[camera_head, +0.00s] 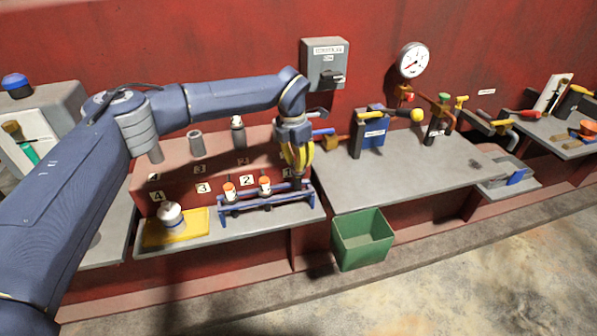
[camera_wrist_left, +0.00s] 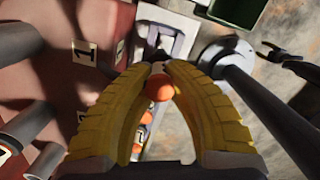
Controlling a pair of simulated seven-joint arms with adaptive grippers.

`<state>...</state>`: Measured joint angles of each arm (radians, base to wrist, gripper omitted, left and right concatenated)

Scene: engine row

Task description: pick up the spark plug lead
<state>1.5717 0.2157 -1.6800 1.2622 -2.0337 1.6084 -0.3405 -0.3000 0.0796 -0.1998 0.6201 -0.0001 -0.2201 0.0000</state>
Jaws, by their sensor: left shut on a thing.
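My left gripper (camera_head: 298,176) points down at the right end of the blue rack (camera_head: 272,204). Its yellow fingers are shut on a spark plug lead. In the left wrist view, the lead's orange end (camera_wrist_left: 159,88) shows between the fingertips of the gripper (camera_wrist_left: 158,72). The fingers hide much of the lead, and I cannot tell whether it is clear of the rack. Two other orange-topped leads, one at left (camera_head: 229,190) and one in the middle (camera_head: 264,185), stand upright in the rack.
A red block with number labels (camera_head: 203,188) stands behind the rack. A yellow tray (camera_head: 192,228) holding a white-topped jar (camera_head: 169,213) is at left. A green bin (camera_head: 362,240) stands below the bench edge. The grey bench to the right (camera_head: 415,183) has free room in front.

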